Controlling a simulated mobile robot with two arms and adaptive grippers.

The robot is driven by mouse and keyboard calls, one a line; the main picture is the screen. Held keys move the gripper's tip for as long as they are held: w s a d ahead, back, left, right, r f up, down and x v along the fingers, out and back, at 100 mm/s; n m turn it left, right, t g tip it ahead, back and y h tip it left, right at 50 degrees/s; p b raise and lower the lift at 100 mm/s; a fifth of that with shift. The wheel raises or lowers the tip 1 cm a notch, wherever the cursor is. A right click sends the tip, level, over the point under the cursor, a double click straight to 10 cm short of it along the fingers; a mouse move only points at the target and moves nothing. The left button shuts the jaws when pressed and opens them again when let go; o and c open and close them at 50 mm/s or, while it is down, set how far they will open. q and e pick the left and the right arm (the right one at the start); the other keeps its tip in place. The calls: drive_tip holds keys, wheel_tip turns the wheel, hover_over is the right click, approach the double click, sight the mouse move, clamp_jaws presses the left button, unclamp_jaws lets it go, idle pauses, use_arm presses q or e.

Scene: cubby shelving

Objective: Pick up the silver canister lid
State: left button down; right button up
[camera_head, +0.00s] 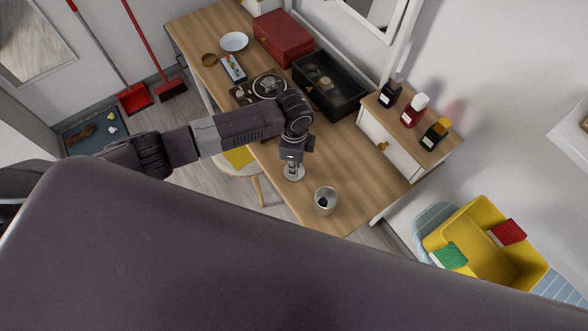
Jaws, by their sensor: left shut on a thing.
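The silver canister lid (293,174) is a small round shiny disc under my left gripper (292,163), which points down and is shut on it. The lid shows over the front part of the wooden desk (358,182); from this angle I cannot tell how far above the desk it is. The silver canister (326,201) stands open on the desk, just to the right of and nearer than the lid, with something dark inside. My right gripper is not in view.
A black glass-topped box (345,99), a red box (283,38) and a dark tray (242,95) lie farther back on the desk. Several bottles (412,110) stand on the raised drawer unit (390,153) at right. A yellow bin (480,277) is at lower right.

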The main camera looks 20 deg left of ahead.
use_arm(q)
drive_tip(key=shift+s+f, duration=0.15)
drive_tip(key=shift+f, duration=0.05)
drive_tip(key=shift+a, duration=0.1)
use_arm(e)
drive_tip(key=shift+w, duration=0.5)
use_arm(q)
drive_tip(key=shift+r, duration=0.15)
